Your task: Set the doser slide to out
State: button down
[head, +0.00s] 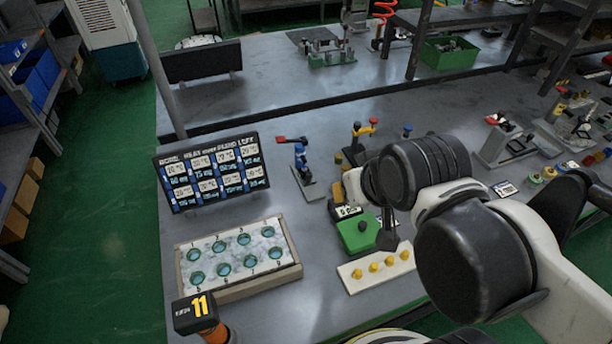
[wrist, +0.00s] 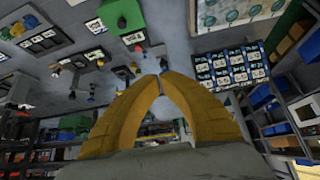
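A green block with a dark round knob (head: 358,232) stands right of centre on the bench, partly behind my arm in the head view. A small label plate (head: 347,211) lies at its far edge. The green block also shows at the top of the wrist view (wrist: 122,15), with a label plate (wrist: 133,37) beside it. I cannot make out which part is the doser slide or its setting. My gripper (wrist: 162,76) shows in the wrist view as two yellow fingers with tips together, holding nothing. The block is apart from them, up and left.
A strip with yellow knobs (head: 376,267) lies in front of the green block. A tray with round wells (head: 238,256) and an upright label board (head: 212,172) stand left. The bench's far middle is mostly clear.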

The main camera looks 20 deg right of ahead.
jog(key=c, duration=1.4)
grip_release()
jog(key=shift+r, duration=0.1)
jog(key=shift+o, duration=0.2)
jog(key=shift+w+r, duration=0.2)
jog(key=shift+w, duration=0.2)
jog(key=m+g+b, duration=0.1)
jog(key=m+g, duration=0.2)
jog(key=g, duration=0.4)
send_over(309, 174)
notch_tip(309, 174, down, 14)
notch_tip(309, 174, down, 11)
jog(key=b, duration=0.4)
jog(key=shift+r, duration=0.15)
